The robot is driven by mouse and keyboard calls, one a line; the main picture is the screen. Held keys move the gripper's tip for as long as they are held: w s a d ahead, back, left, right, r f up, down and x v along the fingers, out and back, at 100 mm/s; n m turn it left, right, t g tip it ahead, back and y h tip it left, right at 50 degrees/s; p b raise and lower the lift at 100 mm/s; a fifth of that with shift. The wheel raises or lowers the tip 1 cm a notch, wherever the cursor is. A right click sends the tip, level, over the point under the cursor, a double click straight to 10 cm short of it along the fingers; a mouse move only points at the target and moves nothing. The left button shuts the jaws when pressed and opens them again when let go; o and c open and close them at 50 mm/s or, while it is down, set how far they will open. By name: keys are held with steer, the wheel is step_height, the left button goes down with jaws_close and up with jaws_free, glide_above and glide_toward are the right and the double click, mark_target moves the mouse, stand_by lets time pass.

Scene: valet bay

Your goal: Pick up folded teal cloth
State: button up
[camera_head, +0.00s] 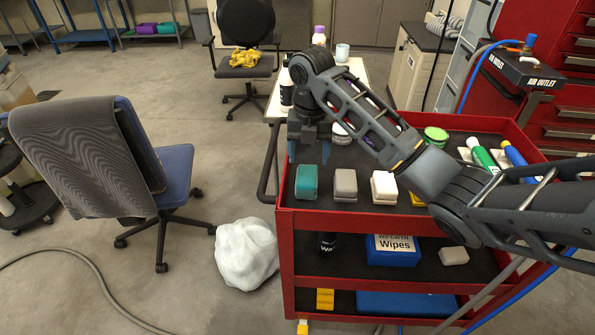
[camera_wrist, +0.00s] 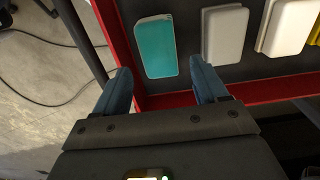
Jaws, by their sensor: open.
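The folded teal cloth (camera_head: 306,182) is a small rounded block on the black top of the red cart (camera_head: 370,220), near its left front corner. It also shows in the wrist view (camera_wrist: 156,47), lying flat. My gripper (camera_wrist: 160,68) is open and empty. In the wrist view its two blue fingers are spread wide, with the cloth ahead of the gap between them and not gripped. In the head view my gripper (camera_head: 305,150) hangs just behind the cloth, with its fingers partly hidden by my wrist; the exact height above the cart cannot be told.
A grey block (camera_head: 345,184) and a white block (camera_head: 384,187) lie in a row right of the cloth. The cart's raised red rim (camera_wrist: 160,102) runs beside the cloth. A green-lidded tin (camera_head: 435,135) and bottles stand further right. A white bag (camera_head: 246,254) lies on the floor.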

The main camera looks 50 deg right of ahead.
mark_target(307, 173)
steer(key=shift+w+f, duration=0.15)
steer(key=shift+f, duration=0.2)
steer(key=shift+f+p, duration=0.55)
steer(key=shift+f, duration=3)
steer(key=shift+c, duration=0.4)
steer(key=c, duration=0.6)
